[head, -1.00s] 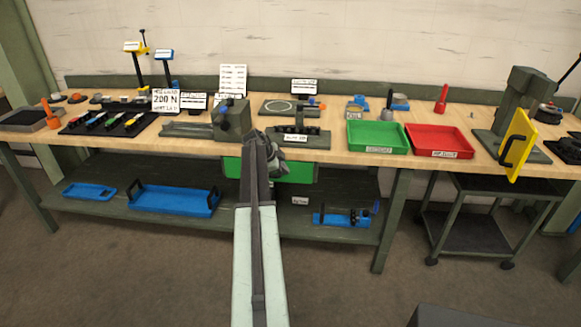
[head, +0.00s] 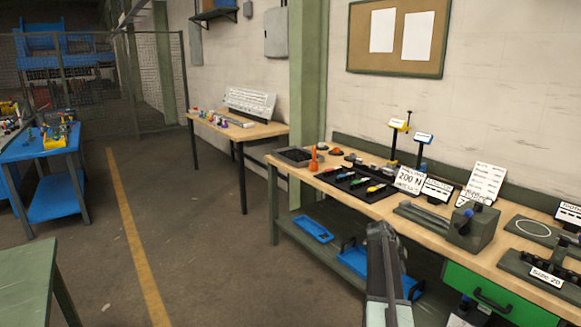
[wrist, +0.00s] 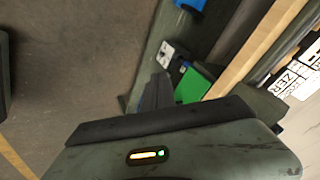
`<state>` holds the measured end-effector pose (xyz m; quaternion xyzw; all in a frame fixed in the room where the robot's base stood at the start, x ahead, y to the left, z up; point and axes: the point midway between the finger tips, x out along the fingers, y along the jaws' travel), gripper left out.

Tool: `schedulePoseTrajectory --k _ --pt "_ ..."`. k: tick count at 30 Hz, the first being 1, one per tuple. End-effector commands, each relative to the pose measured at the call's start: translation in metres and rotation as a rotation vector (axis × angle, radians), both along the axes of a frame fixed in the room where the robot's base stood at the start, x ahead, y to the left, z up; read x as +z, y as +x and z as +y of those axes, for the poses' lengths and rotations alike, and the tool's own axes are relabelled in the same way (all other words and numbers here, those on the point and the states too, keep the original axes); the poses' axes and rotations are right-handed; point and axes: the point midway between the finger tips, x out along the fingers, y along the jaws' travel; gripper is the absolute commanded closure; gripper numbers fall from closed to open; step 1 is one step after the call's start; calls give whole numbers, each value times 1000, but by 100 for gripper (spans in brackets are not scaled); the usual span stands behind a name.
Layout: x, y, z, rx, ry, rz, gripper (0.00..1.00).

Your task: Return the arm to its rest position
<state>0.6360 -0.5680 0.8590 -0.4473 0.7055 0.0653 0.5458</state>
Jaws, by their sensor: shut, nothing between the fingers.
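My arm (head: 388,290) reaches up from the bottom edge of the head view, right of centre. My gripper (head: 379,230) is at its far end, in front of the workbench's front edge, and appears apart from everything on the bench. In the wrist view my gripper (wrist: 157,90) shows as dark fingers, shut and empty, beyond the dark wrist housing with a small lit indicator. The green drawer (wrist: 194,84) and part of the bench front lie beyond it there.
The wooden workbench (head: 415,226) carries a vise-like block (head: 473,226), a black tray of coloured tools (head: 357,182) and signs. A blue tray (head: 355,262) is on the lower shelf. Open floor (head: 200,230) with a yellow line lies left; a green table corner (head: 30,275) is nearer.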

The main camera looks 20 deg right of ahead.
Motion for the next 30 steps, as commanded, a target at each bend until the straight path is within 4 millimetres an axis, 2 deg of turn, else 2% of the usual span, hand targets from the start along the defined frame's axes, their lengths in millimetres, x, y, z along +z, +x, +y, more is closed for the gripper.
schedulePoseTrajectory --k 1,2,3,5,6,8,9,11,12,14,15,17,18,20,21,23,27,30 --pt "5 21 45 68 16 5 100" --pt "6 32 69 110 26 12 100" --pt "7 44 102 169 41 23 100" --pt "8 60 153 266 65 48 100" --pt "8 68 188 338 82 67 100" --pt "9 75 240 453 107 102 100" --pt "9 77 275 536 124 129 100" --pt "10 76 328 671 150 175 100" --pt "10 72 363 769 168 209 100" --pt "10 61 415 929 195 267 100" --pt "10 50 449 1047 212 309 100" --pt "10 27 497 1246 241 379 100" --pt "9 7 526 1399 263 433 100" --pt "7 -24 552 1629 294 509 100" --pt "4 -40 556 1755 311 546 100" --pt "3 -55 564 1926 324 591 100" --pt "2 -63 571 2197 315 665 100" --pt "2 -63 570 2273 298 693 100"
